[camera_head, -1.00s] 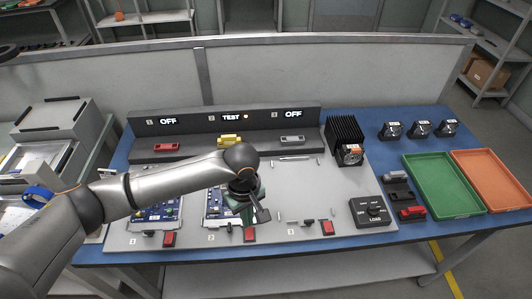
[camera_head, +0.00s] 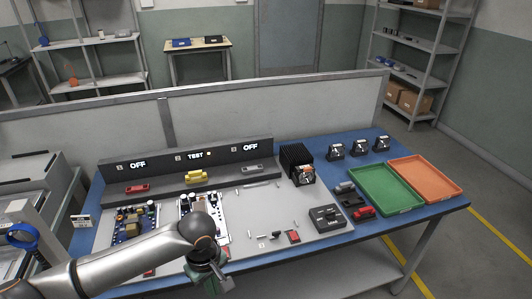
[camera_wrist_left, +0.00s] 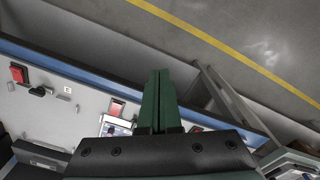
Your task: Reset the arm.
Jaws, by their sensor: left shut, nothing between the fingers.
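My left arm comes in from the left in the head view. Its gripper (camera_head: 214,284) is low in the picture, at the front edge of the blue workbench (camera_head: 334,239). In the left wrist view the two green fingers (camera_wrist_left: 156,100) are together with nothing between them. In the head view, part of a circuit board (camera_head: 191,208) is hidden behind my arm. My right gripper is in neither view.
A grey panel carries OFF and TEST displays (camera_head: 195,156). Another board (camera_head: 130,222) lies at left. A black switch box (camera_head: 327,218), a black heatsink block (camera_head: 294,157), a green tray (camera_head: 384,207) and an orange tray (camera_head: 425,177) stand to the right. Floor in front is free.

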